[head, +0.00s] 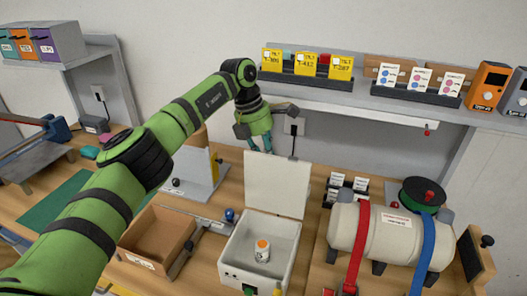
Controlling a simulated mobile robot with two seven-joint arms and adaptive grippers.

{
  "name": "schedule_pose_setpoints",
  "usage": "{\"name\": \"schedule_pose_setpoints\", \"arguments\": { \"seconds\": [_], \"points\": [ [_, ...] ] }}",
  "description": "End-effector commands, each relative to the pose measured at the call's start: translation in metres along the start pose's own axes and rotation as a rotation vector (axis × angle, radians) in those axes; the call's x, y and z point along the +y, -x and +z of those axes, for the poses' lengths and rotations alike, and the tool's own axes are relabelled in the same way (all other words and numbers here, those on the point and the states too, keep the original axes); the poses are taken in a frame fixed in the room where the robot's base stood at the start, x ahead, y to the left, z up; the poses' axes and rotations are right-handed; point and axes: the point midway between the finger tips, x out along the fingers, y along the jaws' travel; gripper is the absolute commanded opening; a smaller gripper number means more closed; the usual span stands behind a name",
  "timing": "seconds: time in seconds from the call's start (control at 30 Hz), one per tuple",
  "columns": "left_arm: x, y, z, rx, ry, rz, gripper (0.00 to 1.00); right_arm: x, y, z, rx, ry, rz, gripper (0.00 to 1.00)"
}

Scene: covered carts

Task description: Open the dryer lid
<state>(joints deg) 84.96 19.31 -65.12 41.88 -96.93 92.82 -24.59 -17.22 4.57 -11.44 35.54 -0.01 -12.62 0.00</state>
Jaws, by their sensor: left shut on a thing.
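The dryer is a white open-topped box (233,258) on the wooden bench at lower middle. Its lid (277,186) stands about upright at the back of the box, so the inside is in view. A small white container with an orange top (262,251) stands inside. My left arm reaches in from the left, and its green gripper (262,148) is at the lid's top edge, shut on the lid. The fingertips are partly hidden and small in the view. My right gripper is not in view.
A wooden tray (157,236) is left of the dryer. A beige cylinder (385,237) with red and blue straps lies to the right. A shelf (350,108) with yellow cards and cartons overhangs the bench behind the lid. A green mat (62,205) lies at left.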

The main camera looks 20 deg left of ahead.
Motion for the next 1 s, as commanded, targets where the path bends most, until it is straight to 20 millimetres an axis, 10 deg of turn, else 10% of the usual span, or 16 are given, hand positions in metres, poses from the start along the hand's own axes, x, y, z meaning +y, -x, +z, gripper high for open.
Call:
{"name": "schedule_pose_setpoints", "arguments": {
  "seconds": [0.57,0.6,0.63,1.0],
  "points": [
    [0.0135,-0.0161,0.0096,-0.049,-0.021,0.060,0.00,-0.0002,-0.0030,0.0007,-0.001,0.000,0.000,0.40],
    [0.0135,-0.0161,0.0096,-0.049,-0.021,0.060,0.35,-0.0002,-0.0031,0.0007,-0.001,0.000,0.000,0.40],
    [0.0135,-0.0161,0.0097,-0.050,-0.021,0.060,0.47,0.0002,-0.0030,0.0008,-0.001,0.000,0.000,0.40],
    [0.0125,-0.0154,0.0098,-0.049,-0.018,0.058,0.48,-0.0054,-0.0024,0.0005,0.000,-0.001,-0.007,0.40]
  ]
}}
